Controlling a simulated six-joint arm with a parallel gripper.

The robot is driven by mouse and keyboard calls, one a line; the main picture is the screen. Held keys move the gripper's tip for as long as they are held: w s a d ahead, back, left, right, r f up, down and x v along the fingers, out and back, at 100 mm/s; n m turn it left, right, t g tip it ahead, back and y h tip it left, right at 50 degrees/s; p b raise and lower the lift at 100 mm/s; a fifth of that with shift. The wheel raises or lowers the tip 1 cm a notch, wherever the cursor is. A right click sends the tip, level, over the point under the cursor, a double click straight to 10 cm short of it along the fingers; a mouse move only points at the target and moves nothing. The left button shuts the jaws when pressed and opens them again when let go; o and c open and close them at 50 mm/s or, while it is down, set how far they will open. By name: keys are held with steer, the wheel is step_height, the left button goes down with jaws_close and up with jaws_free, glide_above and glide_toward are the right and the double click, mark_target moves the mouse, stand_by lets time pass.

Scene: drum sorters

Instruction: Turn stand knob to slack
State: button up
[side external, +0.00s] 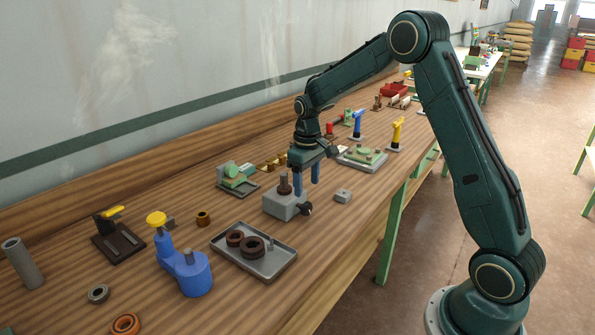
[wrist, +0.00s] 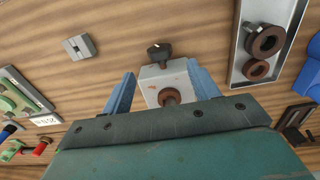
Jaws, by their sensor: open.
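The stand is a grey block (side external: 282,204) with a brown round post on top, on the wooden bench. A black knob (side external: 305,209) sticks out of its near right side. In the wrist view the block (wrist: 152,75) lies between my fingers, with the black knob (wrist: 159,52) on its far face and the brown post (wrist: 169,97) close to the gripper body. My gripper (side external: 306,187) points down over the stand. Its two blue fingers are open and hold nothing. The wrist view shows one finger on each side of the block. I cannot tell whether they touch it.
A grey tray (side external: 269,269) with brown rings lies beside the stand. A small grey block (side external: 343,195) sits on the other side. A blue fixture with a yellow knob (side external: 156,218) stands nearer the camera. Green devices (side external: 237,172) are farther back. Bare bench lies around the stand.

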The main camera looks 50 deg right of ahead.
step_height(320, 180, up, 7)
steer(key=s+a+r+t, duration=0.1)
steer(key=s+a+r, duration=0.4)
steer(key=s, duration=0.2)
steer(key=s+a+r+t, duration=0.2)
steer(key=s+a+r, duration=0.2)
steer(key=s+r, duration=0.2)
steer(key=shift+s+a, duration=0.35)
steer(key=shift+s, duration=0.5)
stand_by(0.4)
steer(key=g, duration=0.3)
glide_above(307, 202)
step_height(307, 202, down, 12)
steer(key=shift+a+f, duration=0.1)
